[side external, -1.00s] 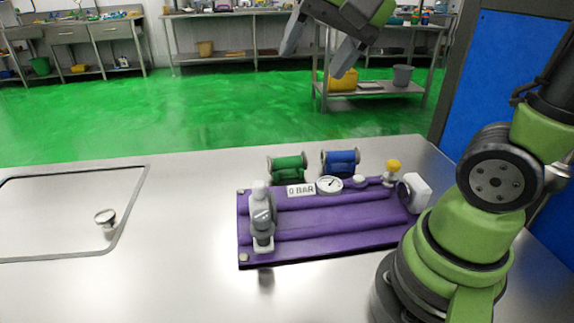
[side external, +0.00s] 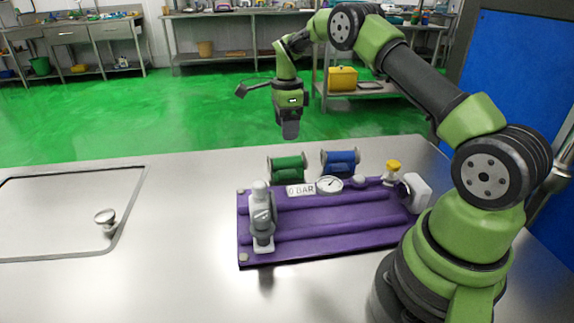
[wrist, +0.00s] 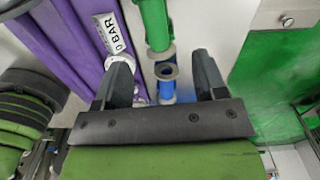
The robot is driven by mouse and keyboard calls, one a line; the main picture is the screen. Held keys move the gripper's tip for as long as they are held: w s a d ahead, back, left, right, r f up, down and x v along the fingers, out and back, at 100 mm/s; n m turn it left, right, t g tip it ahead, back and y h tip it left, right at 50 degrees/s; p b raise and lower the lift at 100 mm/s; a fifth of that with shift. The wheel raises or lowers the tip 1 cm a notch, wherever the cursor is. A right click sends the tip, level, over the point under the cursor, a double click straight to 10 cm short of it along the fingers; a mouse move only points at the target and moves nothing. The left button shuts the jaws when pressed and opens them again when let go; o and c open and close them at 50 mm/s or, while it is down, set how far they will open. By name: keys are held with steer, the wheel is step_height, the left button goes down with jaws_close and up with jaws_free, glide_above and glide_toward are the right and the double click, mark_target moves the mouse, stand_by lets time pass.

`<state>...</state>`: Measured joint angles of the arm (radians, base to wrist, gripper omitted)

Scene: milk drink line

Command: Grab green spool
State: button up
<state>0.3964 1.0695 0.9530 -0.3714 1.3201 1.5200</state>
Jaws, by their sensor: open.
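The green spool (side external: 287,168) lies on its side on the steel table, behind the purple panel, left of the blue spool (side external: 341,163). In the wrist view the green spool (wrist: 155,22) is at the top, beyond the fingertips, and partly cut off by the frame edge. The blue spool (wrist: 167,88) shows between my two fingers in that view. My gripper (side external: 290,132) points down above the back of the table, higher than the spools and apart from them. In the wrist view my gripper (wrist: 160,62) is open with nothing held.
The purple panel (side external: 320,225) in front of the spools carries a gauge (side external: 329,185), a grey valve (side external: 262,218) and a yellow-topped fitting (side external: 393,168). A recessed lid with a knob (side external: 105,217) is at left. The table left of the panel is clear.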

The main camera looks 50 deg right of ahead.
mark_target(287, 157)
steer(key=f, duration=0.9)
steer(key=shift+s+a, duration=0.2)
steer(key=shift+s, duration=0.05)
steer(key=shift+f, duration=0.25)
steer(key=shift+c, duration=0.5)
jaws_close()
steer(key=shift+r, duration=0.1)
